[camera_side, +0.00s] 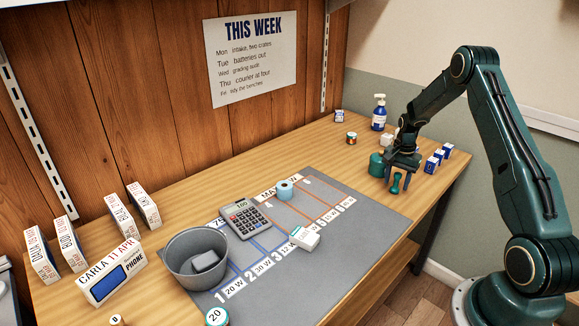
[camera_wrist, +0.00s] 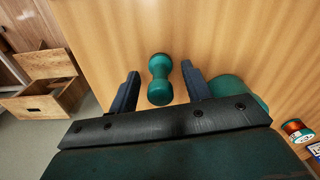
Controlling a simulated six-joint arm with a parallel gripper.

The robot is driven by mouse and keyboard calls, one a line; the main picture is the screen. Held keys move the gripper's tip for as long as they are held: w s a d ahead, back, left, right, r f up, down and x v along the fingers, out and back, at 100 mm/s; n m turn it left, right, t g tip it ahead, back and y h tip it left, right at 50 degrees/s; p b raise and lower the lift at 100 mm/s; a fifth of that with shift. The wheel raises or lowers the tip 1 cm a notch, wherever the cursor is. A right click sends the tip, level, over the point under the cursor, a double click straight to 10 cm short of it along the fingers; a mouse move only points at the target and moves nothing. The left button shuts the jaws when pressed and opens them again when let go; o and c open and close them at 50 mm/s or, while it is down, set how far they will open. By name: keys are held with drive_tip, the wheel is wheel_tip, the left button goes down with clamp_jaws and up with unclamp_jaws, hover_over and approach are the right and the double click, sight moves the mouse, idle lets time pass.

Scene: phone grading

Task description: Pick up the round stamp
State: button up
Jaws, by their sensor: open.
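The green round stamp (camera_side: 396,184), waisted between two wider ends, stands on the table toward its right end. In the wrist view the stamp (camera_wrist: 160,78) shows between my two fingers, with a gap on either side. My gripper (camera_side: 398,174) is open and points down just over the stamp; in the wrist view its fingertips (camera_wrist: 160,70) flank it. No contact shows. My gripper covers part of the stamp in the side view.
A green round tub (camera_side: 376,166) stands close beside my gripper; it also shows right of my right finger (camera_wrist: 236,89). Small blue-and-white boxes (camera_side: 431,164) and a pump bottle (camera_side: 379,113) are nearby. A grey mat (camera_side: 375,222) lies to the left, with a grey bin (camera_side: 185,240) and calculator (camera_side: 245,218).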

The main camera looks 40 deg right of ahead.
sight(398, 173)
clamp_jaws()
drive_tip(key=shift+r, duration=0.15)
wheel_tip(398, 173, up, 20)
idle(0.8)
idle(0.4)
